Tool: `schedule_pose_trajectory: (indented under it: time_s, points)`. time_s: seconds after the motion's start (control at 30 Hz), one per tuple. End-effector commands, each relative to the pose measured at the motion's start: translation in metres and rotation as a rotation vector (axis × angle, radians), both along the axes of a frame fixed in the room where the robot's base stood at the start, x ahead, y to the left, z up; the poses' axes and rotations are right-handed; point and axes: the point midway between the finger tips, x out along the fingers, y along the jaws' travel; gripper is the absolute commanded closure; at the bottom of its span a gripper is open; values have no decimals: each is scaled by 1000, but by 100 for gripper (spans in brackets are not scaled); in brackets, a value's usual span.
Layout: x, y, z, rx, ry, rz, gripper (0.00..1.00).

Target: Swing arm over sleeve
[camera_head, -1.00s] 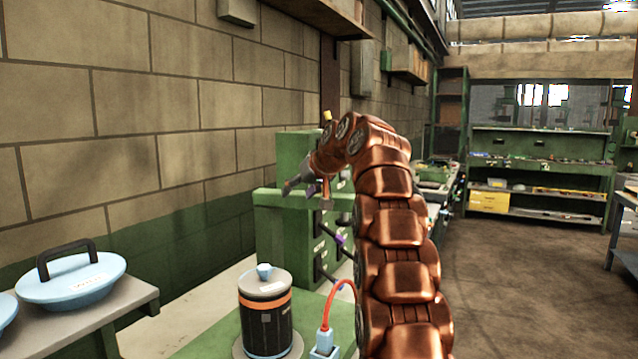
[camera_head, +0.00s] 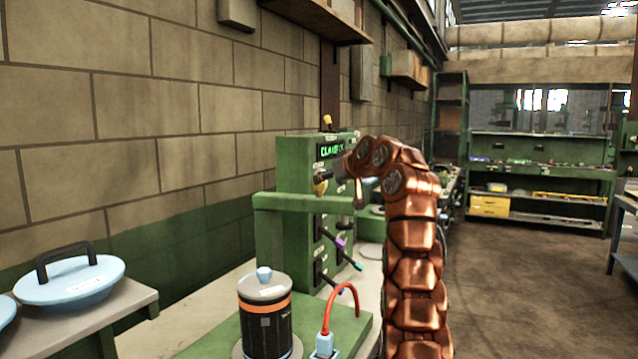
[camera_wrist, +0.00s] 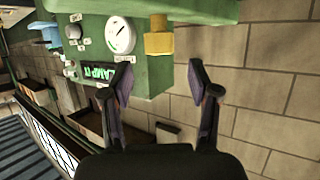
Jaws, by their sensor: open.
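My gripper (camera_head: 324,177) is at the end of my copper-coloured arm, beside the upper part of a green machine (camera_head: 295,160). In the wrist view my gripper (camera_wrist: 154,78) has its two dark fingers spread, with nothing between them. A brass-coloured cylindrical piece (camera_wrist: 158,36) stands against a green bar of the machine, beyond the fingertips and apart from them. In the head view a small yellow-brass piece (camera_head: 320,187) shows just by the fingertips. I cannot pick out a rubber sleeve with certainty.
The machine has a round gauge (camera_wrist: 120,36), a lit green display (camera_wrist: 98,73) and several levers. A black canister with an orange band (camera_head: 265,320) and a red-cabled plug (camera_head: 325,343) stand in front. A blue lid (camera_head: 70,278) lies on a side table. The floor at right is clear.

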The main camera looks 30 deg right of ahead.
Motion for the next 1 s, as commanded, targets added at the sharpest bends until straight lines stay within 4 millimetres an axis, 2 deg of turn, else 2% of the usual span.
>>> schedule_pose_trajectory:
  time_s: [0.4,0.77,1.0]
  points:
    - [51,-2,-18,1,0,-2,40]
    - [59,-1,-24,0,0,-1,40]
    - [59,-1,-24,0,0,-1,64]
